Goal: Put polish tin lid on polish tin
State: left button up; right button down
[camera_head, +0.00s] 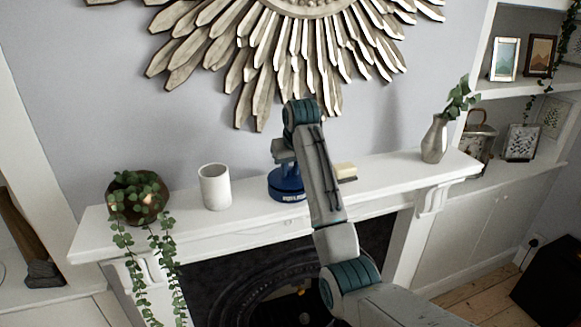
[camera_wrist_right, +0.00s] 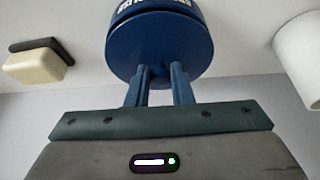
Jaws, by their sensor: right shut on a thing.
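The blue polish tin (camera_head: 290,196) stands on the white mantel shelf, with a pale label on its side. The blue polish tin lid (camera_head: 283,178) is directly over it, and its flat round top (camera_wrist_right: 124,54) fills the upper middle of the right wrist view. My right gripper (camera_head: 285,164) comes down from above and is shut on the lid near the middle of its top; the fingertips (camera_wrist_right: 159,72) show there in the wrist view. I cannot tell whether the lid touches the tin or a small gap is left. My left gripper is not in view.
On the mantel shelf (camera_head: 390,172), a white cup (camera_head: 215,187) and a trailing plant (camera_head: 138,198) stand left of the tin. A cream block on a dark base (camera_head: 345,171) lies just right of it, and a grey vase (camera_head: 434,140) stands farther right. The wall is close behind.

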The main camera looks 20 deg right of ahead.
jog(key=shift+f, duration=0.45)
jog(key=c, duration=1.2)
grip_release()
jog(key=shift+r, duration=3.5)
